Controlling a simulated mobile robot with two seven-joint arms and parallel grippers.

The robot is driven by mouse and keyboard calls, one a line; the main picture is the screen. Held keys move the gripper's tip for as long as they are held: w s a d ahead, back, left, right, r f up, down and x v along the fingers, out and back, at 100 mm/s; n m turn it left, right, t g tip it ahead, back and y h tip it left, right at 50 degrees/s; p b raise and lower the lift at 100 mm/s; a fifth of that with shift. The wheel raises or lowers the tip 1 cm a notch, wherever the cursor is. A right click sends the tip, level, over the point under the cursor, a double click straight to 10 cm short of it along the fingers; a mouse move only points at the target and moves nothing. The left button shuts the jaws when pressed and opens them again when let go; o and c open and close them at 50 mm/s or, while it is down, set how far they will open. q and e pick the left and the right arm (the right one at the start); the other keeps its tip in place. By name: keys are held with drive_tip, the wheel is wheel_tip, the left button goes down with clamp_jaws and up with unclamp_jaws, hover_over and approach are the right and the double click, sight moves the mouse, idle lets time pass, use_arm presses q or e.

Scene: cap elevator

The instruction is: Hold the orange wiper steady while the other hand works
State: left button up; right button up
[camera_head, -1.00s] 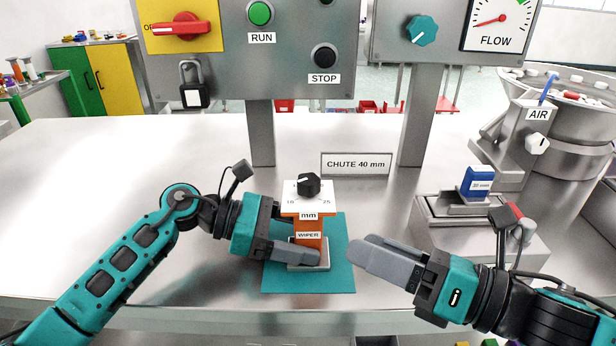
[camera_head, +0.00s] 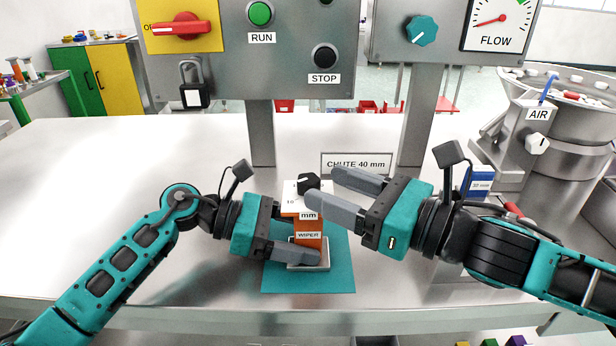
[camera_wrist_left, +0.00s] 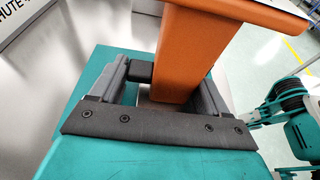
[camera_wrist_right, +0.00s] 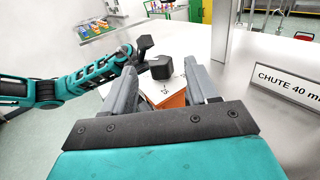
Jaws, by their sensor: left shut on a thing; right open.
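The orange wiper (camera_head: 311,240) stands upright on the teal mat (camera_head: 342,270), with a white scale plate and a black knob (camera_head: 307,184) on top. My left gripper (camera_head: 296,236) is shut on the wiper's orange body, low down; the left wrist view shows the orange body (camera_wrist_left: 190,50) between its fingers. My right gripper (camera_head: 322,187) is open at knob height, just right of the knob. In the right wrist view the knob (camera_wrist_right: 160,68) lies ahead between the spread fingers, apart from them. The right finger hides part of the scale plate.
A "CHUTE 40 mm" sign (camera_head: 357,162) stands behind the right gripper. A blue block (camera_head: 481,184) is partly hidden by my right arm. The control panel with RUN and STOP buttons (camera_head: 325,56) rises on posts behind. The table's left side is clear.

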sight(318, 184)
drive_tip(key=shift+x, duration=2.45)
drive_tip(key=c, duration=1)
